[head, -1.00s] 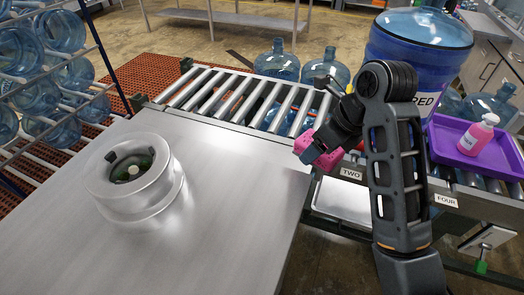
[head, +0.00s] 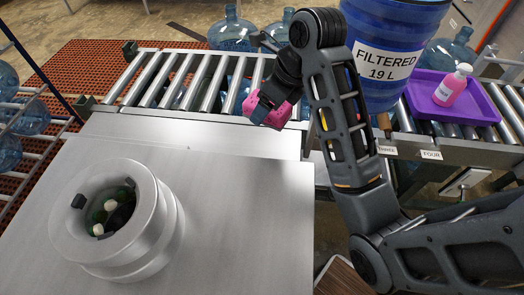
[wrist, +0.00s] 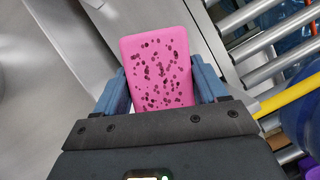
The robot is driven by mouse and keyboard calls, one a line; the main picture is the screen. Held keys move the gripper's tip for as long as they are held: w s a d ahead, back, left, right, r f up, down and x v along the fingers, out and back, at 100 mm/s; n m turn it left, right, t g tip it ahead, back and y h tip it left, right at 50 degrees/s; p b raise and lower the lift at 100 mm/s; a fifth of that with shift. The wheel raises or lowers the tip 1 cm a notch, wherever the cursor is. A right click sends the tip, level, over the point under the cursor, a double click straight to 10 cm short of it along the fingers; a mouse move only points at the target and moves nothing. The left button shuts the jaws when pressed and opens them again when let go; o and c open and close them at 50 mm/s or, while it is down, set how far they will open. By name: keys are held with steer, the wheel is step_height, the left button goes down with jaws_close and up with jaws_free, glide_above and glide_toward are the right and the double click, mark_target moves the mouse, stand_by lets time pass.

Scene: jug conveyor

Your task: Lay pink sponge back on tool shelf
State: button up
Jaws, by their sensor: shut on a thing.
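The pink sponge (head: 282,113) is held in my gripper (head: 264,108), above the steel table by the roller conveyor. In the wrist view the sponge (wrist: 158,65) is a flat pink block with dark pits, gripped between the two blue fingers of my gripper (wrist: 160,85). Its far end sticks out past the fingertips. A rail with plates reading THREE and FOUR (head: 430,154) runs to the right of my arm. I cannot tell whether this rail belongs to the tool shelf; my arm hides part of that area.
A round steel fixture (head: 115,225) stands on the steel table (head: 235,215). The roller conveyor (head: 150,75) runs behind. A large blue FILTERED 19 L drum (head: 390,50) and a purple tray (head: 470,98) with a pink bottle (head: 450,87) stand right. The table between fixture and gripper is clear.

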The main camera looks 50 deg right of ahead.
mark_target(262, 153)
steer(key=shift+s+f, duration=0.2)
steer(key=shift+f, duration=0.15)
step_height(262, 153, down, 15)
steer(key=shift+w+f, duration=0.1)
steer(key=shift+f, duration=0.05)
stand_by(0.4)
steer(key=o, duration=1.1)
steer(key=shift+f, duration=0.1)
steer(key=v, duration=1.2)
